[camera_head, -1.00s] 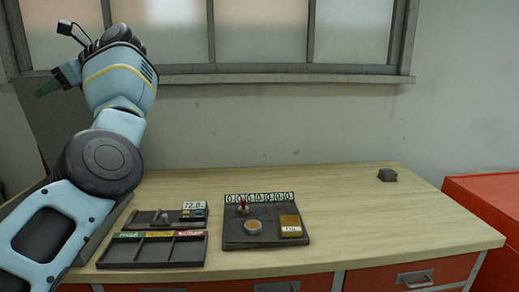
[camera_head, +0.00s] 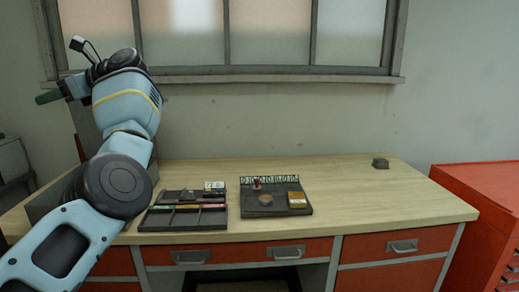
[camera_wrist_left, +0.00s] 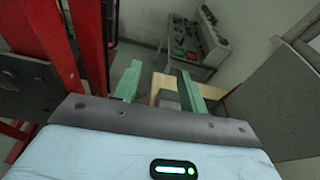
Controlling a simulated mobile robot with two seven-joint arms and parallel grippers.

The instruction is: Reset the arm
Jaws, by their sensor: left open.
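My left arm comes in from the left in the head view, raised and folded, with its left gripper (camera_head: 50,97) up at the far left, away from the workbench top. In the left wrist view the left gripper (camera_wrist_left: 158,88) shows two green fingers spread apart with nothing between them. My right gripper is in neither view.
The wooden workbench (camera_head: 360,205) carries a dark compartment tray (camera_head: 185,222), a dark panel with a round part (camera_head: 258,212) and a small grey block (camera_head: 380,163). A red cabinet (camera_head: 480,200) stands at the right. The bench's right half is mostly clear.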

